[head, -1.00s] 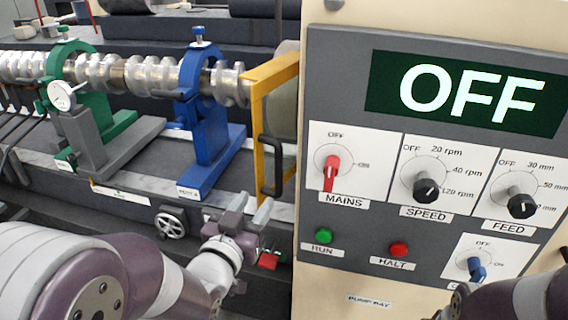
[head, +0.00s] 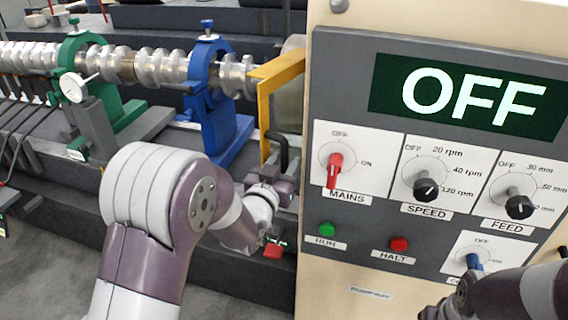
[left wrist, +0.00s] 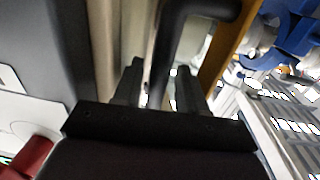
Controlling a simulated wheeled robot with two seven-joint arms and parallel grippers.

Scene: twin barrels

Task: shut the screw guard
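The screw guard shows as a yellow frame (head: 264,105) with a greyish panel behind it, at the right end of the long metal screw (head: 150,68). Its black bar handle (head: 279,140) hangs on the near side. My left gripper (head: 279,178) is at the handle's lower part. In the left wrist view the handle (left wrist: 172,45) runs between the two fingers of the left gripper (left wrist: 159,85). The fingers stand apart, with slim gaps seen beside the bar. The yellow frame (left wrist: 222,45) is just right of it.
The control panel (head: 385,235) stands close right of the handle, its display (head: 465,88) reading OFF. A red mains switch (head: 335,170) and the run (head: 327,229) and halt (head: 399,243) buttons are on it. Blue (head: 212,100) and green (head: 95,85) supports hold the screw.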

